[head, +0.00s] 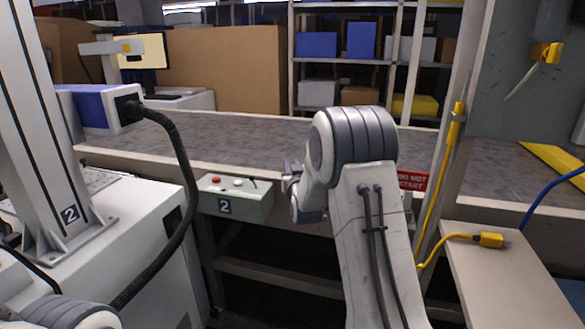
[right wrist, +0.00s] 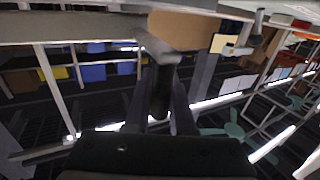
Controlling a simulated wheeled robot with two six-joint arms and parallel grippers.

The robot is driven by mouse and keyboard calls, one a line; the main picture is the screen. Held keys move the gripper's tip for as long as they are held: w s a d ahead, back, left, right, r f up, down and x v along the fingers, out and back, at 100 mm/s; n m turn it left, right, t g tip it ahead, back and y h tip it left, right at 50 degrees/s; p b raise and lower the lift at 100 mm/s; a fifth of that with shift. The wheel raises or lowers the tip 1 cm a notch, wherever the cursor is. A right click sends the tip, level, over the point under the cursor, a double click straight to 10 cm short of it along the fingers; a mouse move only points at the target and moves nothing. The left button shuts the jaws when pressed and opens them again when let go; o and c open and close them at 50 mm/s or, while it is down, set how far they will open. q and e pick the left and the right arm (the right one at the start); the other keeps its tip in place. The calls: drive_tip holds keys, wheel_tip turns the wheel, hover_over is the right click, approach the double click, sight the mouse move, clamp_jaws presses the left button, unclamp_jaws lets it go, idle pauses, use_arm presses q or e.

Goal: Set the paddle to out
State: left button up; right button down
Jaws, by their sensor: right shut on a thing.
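My right gripper (head: 288,178) is at the conveyor's front edge, just right of the control box, partly hidden behind my own wrist. In the right wrist view my right gripper (right wrist: 161,92) is shut on a dark upright handle (right wrist: 163,78). The handle joins a grey bar at the top of that view; I take it for the paddle's handle. The head view hides most of it, and I cannot tell the paddle's setting. My left gripper is not in view.
The control box (head: 235,197), marked 2, has red and white buttons and a small black lever. The grey conveyor belt (head: 240,133) runs behind it. A red sign (head: 412,180), a post with a yellow cable, and a side table (head: 505,270) stand at right.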

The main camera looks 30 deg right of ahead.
drive_tip(key=shift+w+a+r, duration=0.1)
drive_tip(key=shift+w+a, duration=0.05)
drive_tip(key=shift+a, duration=0.15)
drive_tip(key=c, duration=0.8)
unclamp_jaws()
drive_tip(key=shift+o, duration=0.2)
drive_tip(key=shift+d, duration=0.15)
drive_tip(key=v, duration=1)
drive_tip(key=shift+s, duration=0.3)
